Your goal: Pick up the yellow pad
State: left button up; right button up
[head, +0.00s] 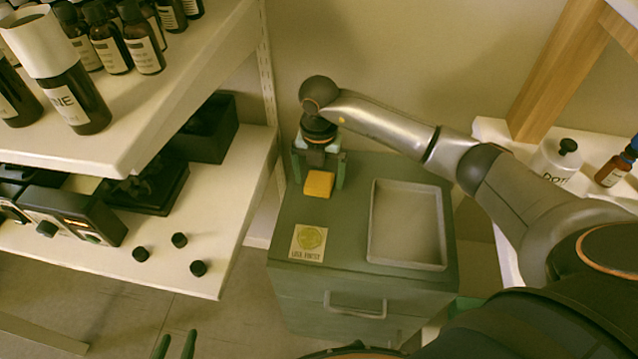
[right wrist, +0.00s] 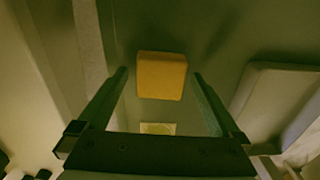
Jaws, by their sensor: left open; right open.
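The yellow pad (head: 319,184) is a small block on the green cabinet top, near its back left. It also shows in the right wrist view (right wrist: 161,76), centred between and slightly past the fingertips. My right gripper (head: 318,181) points down over the pad with its fingers open, one on each side. The right wrist view shows gaps between the pad and both fingers (right wrist: 161,74). I cannot tell the exact height of the fingertips. My left gripper (head: 175,344) shows only as two separated green fingertips at the bottom edge, open and empty.
A printed card (head: 309,243) lies in front of the pad. A shallow grey tray (head: 374,222) lies to its right on the cabinet (head: 300,270). Shelves with dark bottles (head: 75,100) stand at the left, with several black caps (head: 198,268) on the lower shelf.

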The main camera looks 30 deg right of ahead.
aim_at(319, 178)
jog(key=c, duration=1.3)
jog(key=shift+r, duration=0.25)
notch_tip(319, 178, up, 3)
jog(key=shift+f+p, duration=0.15)
jog(key=shift+p, duration=0.3)
notch_tip(319, 178, up, 7)
jog(key=p, duration=0.1)
jog(key=o, duration=0.9)
jog(key=shift+c, duration=0.2)
jog(key=c, duration=0.7)
pick_arm(q)
jog(key=shift+s+d+f+g, duration=0.15)
jog(key=shift+s+f+g, duration=0.1)
jog(key=shift+s+g, duration=0.15)
jog(key=shift+s+d+f+g, duration=0.2)
jog(key=shift+s+g, duration=0.1)
jog(key=shift+s, duration=0.2)
jog(key=shift+a, duration=0.1)
pick_arm(e)
jog(key=shift+f, duration=0.1)
